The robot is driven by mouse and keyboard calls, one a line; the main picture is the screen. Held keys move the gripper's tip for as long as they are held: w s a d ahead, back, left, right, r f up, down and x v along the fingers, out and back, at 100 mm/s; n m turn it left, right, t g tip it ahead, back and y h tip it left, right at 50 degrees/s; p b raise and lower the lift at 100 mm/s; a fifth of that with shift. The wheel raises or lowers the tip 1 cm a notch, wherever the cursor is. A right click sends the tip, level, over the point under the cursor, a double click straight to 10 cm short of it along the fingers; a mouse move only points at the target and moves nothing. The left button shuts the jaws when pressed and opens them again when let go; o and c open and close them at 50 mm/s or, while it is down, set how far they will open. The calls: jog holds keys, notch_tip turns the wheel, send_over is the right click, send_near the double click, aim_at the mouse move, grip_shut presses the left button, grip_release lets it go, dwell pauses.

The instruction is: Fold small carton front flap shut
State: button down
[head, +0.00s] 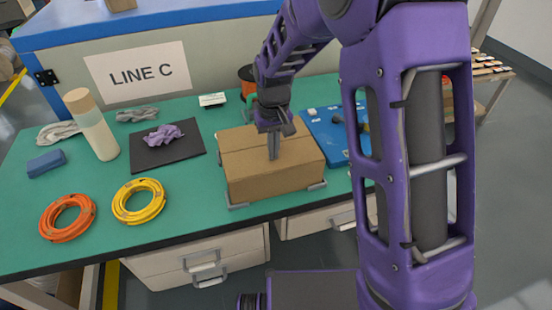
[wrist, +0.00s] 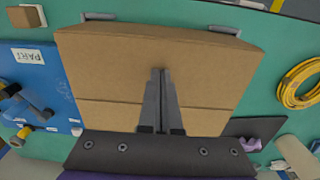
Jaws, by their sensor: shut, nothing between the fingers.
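The small brown carton (head: 250,180) stands between metal corner brackets near the bench's front edge. Its top looks covered by flaps lying about flat, with a seam running across it. The front flap (wrist: 140,70) fills most of the top in the wrist view, on the far side of the seam. My gripper (head: 273,157) is shut and empty, pointing down over the carton top. In the wrist view its fingertips (wrist: 160,70) overlap the front flap. I cannot tell whether they touch it. The fingers hide part of the seam.
The green bench (head: 185,200) holds a yellow cable coil (head: 139,201), an orange coil (head: 67,217), a bottle (head: 92,125) and a black mat (head: 155,150) with a purple cloth. A blue board (head: 327,137) with tools lies right of the carton. Drawers are below.

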jog(key=shift+s+f, duration=0.3)
jog(key=shift+f, duration=0.5)
notch_tip(320, 180, up, 10)
jog(key=p, duration=0.7)
jog(key=shift+w, duration=0.3)
jog(key=shift+w+r, duration=0.1)
